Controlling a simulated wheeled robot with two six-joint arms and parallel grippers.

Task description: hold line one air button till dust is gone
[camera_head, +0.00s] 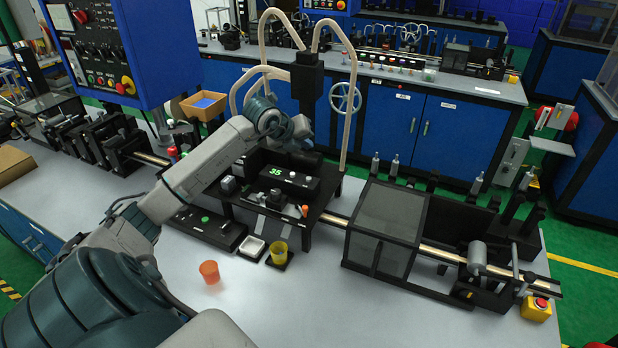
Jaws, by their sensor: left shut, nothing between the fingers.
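My left arm reaches in from the lower left over the black tape machine in the middle of the bench. My left gripper (303,128) is at its end, beside the black column, shut and empty; its fingertips are hard to make out. Below it is a black box with a green "35" display (274,171) and a pale knob (292,174). A low black panel with a green button (205,219) lies to the left of the machine. I cannot tell which button is the line one air button, and no dust can be made out. My right gripper is not in view.
An orange cup (209,271) stands on the open front bench. A mesh-covered guard (388,222) and a yellow-based emergency stop (537,307) are at right. A blue control cabinet (160,50) hangs upper left.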

